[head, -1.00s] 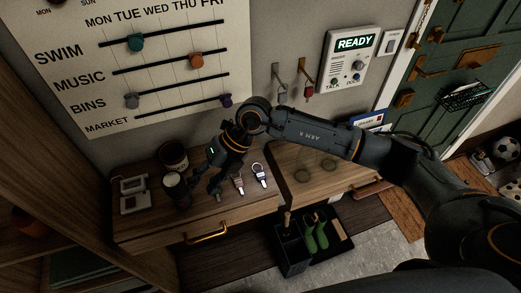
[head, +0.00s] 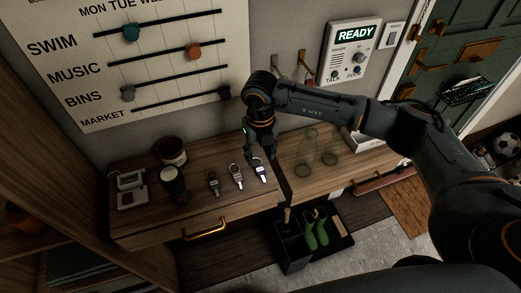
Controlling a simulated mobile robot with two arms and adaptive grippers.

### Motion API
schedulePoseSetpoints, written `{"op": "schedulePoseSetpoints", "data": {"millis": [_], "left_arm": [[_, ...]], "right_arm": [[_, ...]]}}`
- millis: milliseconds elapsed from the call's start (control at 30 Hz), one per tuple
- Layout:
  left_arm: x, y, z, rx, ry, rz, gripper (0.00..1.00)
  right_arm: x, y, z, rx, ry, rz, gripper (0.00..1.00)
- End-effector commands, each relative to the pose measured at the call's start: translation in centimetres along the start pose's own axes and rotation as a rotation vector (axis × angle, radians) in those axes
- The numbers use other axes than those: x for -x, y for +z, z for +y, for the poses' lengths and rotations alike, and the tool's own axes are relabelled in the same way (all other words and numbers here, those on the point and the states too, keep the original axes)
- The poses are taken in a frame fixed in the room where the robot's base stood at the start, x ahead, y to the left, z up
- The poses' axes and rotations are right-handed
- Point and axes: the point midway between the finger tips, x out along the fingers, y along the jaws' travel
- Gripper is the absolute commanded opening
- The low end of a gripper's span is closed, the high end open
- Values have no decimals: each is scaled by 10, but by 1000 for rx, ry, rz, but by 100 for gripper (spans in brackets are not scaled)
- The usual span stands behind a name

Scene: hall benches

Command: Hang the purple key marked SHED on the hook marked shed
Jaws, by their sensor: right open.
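Three keys with rings lie in a row on the wooden bench top (head: 150,219). The right-hand key (head: 262,175) looks purple with a pale part; its marking is too small to read. The middle key (head: 238,178) looks pinkish, and the left key (head: 213,186) is dark. My right gripper (head: 259,159) points down over the ring end of the right-hand key, open and empty; whether it touches is unclear. Two wall hooks show above my right arm, the left hook (head: 276,60) and the right hook (head: 309,61). Their labels are not readable. My left gripper is not in view.
Clear glass vessels (head: 306,148) stand to the right. A wall intercom (head: 350,56) reads READY. Green boots (head: 316,231) stand below.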

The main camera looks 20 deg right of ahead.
Motion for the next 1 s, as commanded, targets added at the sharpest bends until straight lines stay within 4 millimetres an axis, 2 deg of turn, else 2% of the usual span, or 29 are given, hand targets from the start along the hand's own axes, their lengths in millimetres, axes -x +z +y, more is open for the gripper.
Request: {"op": "schedulePoseSetpoints", "data": {"millis": [33, 233, 500, 700, 1000], "left_arm": [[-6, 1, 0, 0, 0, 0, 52], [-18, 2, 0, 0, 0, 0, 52], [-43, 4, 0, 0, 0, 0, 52], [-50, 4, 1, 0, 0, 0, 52], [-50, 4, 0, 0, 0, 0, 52]], "right_arm": [[-9, 0, 0, 0, 0, 1, 46], [-29, 0, 0, 0, 1, 0, 46], [-56, 0, 0, 0, 1, -1, 46], [-65, 0, 0, 0, 1, -1, 46], [-64, 0, 0, 0, 1, -1, 44]]}}
